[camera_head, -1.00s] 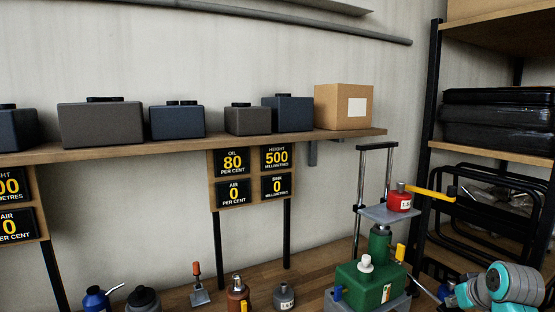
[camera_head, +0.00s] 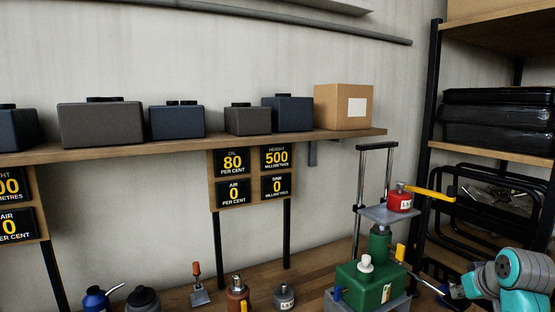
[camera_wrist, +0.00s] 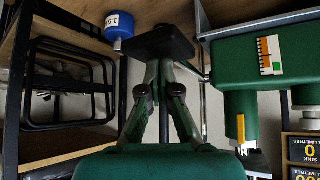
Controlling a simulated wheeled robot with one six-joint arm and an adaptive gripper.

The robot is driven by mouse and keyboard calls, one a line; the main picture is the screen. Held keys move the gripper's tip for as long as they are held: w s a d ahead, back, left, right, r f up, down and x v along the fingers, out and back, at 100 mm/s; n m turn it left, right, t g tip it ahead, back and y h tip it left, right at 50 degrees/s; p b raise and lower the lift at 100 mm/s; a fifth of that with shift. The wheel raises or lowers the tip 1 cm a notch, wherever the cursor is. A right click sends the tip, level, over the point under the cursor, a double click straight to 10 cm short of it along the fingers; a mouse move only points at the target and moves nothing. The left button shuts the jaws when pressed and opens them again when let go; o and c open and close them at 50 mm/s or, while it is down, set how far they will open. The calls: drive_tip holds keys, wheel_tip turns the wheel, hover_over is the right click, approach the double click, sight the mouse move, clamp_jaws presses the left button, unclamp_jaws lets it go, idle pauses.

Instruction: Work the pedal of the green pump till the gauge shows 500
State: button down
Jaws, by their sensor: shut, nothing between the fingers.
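The green pump (camera_head: 365,280) stands on the wooden bench at the lower right, with a raised platform holding a red can (camera_head: 399,198). Its green body (camera_wrist: 250,60) fills the right of the wrist view. The gauge board beside it reads height 500 (camera_head: 277,157), oil 80, air 0 and "SNK" 0. In the wrist view a dark pad (camera_wrist: 158,41), apparently the pedal, lies just beyond the fingertips. My gripper (camera_wrist: 160,66) is shut and empty; I cannot tell whether it touches the pad.
A blue can (camera_wrist: 118,27) shows beside the dark pad. Several dark boxes and a cardboard box (camera_head: 343,107) sit on the wall shelf. A dark-framed rack (camera_head: 433,120) stands at right. Small tools and cans line the bench's front. A second gauge board (camera_head: 14,205) is cut off at left.

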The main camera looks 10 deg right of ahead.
drive_tip(key=shift+w+r, duration=0.1)
drive_tip(key=shift+r, duration=2.9)
